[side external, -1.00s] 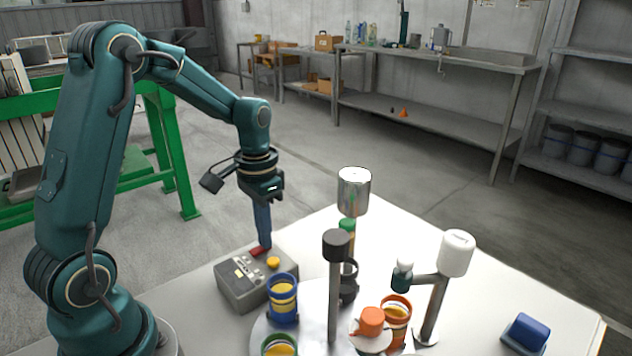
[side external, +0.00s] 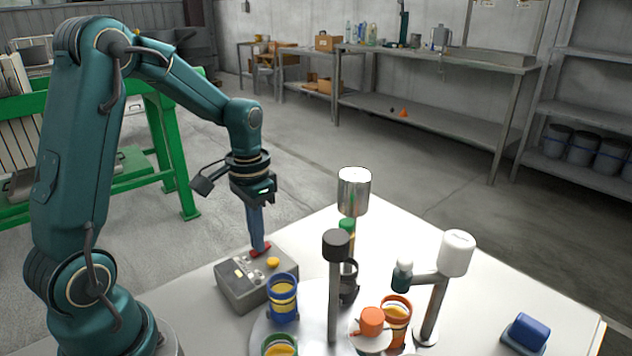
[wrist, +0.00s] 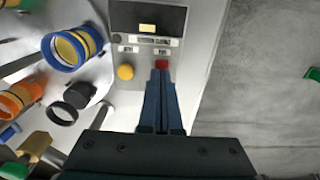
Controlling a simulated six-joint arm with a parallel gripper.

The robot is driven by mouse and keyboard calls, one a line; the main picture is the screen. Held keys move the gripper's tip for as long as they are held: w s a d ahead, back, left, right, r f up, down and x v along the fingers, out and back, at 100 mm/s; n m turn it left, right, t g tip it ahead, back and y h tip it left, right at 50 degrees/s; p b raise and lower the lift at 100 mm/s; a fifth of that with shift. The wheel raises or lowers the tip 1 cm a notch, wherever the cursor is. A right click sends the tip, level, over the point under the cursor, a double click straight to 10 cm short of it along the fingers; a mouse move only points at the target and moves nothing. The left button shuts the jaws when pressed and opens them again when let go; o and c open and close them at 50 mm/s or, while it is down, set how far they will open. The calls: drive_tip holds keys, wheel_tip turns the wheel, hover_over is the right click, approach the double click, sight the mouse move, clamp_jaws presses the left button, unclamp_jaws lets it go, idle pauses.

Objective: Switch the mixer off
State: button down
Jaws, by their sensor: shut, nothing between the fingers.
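The mixer's grey control box (side external: 238,291) stands on the white table. It carries a red switch (side external: 262,248), a yellow round button (side external: 273,263) and a small lit display. In the wrist view the red switch (wrist: 162,65) lies right at the fingertips and the yellow button (wrist: 125,72) is to its left. My gripper (side external: 258,246) points down, shut and empty, with its blue fingertips at the red switch. I cannot tell whether they press it. The fingers also show in the wrist view (wrist: 161,78).
Beside the box stand a blue-rimmed cup (side external: 283,300) with yellow content, an orange-rimmed cup (side external: 397,315) and a post with a black head (side external: 336,245). A post with a white head (side external: 456,252) stands further right. A blue block (side external: 526,332) lies near the table's right edge.

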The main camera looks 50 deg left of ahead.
wheel_tip(320, 180, up, 14)
drive_tip(key=s, duration=0.2)
idle(0.5)
drive_tip(key=s+d+f+t, duration=0.4)
drive_tip(key=s+d, duration=0.3)
drive_tip(key=d, duration=0.3)
drive_tip(key=shift+s+d+t, duration=0.3)
drive_tip(key=shift+t, duration=0.5)
drive_tip(key=shift+f, duration=0.1)
